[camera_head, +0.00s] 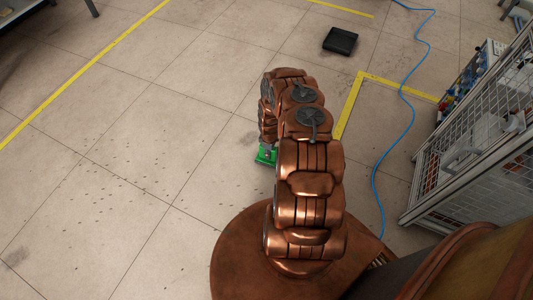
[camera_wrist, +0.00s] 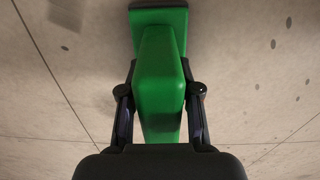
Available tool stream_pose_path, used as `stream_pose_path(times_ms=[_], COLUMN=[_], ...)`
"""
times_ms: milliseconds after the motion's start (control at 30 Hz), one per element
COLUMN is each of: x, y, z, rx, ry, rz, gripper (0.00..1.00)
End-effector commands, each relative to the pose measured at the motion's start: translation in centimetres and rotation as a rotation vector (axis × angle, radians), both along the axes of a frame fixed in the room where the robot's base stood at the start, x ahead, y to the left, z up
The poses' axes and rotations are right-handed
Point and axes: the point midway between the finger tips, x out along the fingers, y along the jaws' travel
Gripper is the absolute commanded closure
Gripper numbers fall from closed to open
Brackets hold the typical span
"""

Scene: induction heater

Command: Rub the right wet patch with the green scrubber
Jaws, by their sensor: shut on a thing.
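The green scrubber (camera_wrist: 160,60) fills the middle of the wrist view, with its wide head at the top against or just over the tiled floor. My gripper (camera_wrist: 160,95) is shut on its handle, one finger on each side. In the head view a small part of the green scrubber (camera_head: 265,156) shows low by the floor at the left of my arm. My arm hides the gripper there. Dark speckles (camera_head: 110,190) spread over the floor at the left, and a few dark spots (camera_wrist: 273,65) show right of the scrubber in the wrist view. I cannot tell which marks are the right wet patch.
A black flat box (camera_head: 340,41) lies on the floor at the back. A blue cable (camera_head: 400,120) runs along the right. A wire-mesh cage (camera_head: 470,150) stands at the right edge. Yellow tape lines (camera_head: 85,72) cross the floor. The floor at the left is open.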

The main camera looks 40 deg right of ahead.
Motion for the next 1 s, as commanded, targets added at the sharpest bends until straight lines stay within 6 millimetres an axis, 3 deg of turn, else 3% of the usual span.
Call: stream_pose_path(times_ms=[1000], x=[-0.1], y=[-5.2], z=[-0.4], rx=[-0.003], ry=[-0.005], rz=[-0.002], gripper=[1.00])
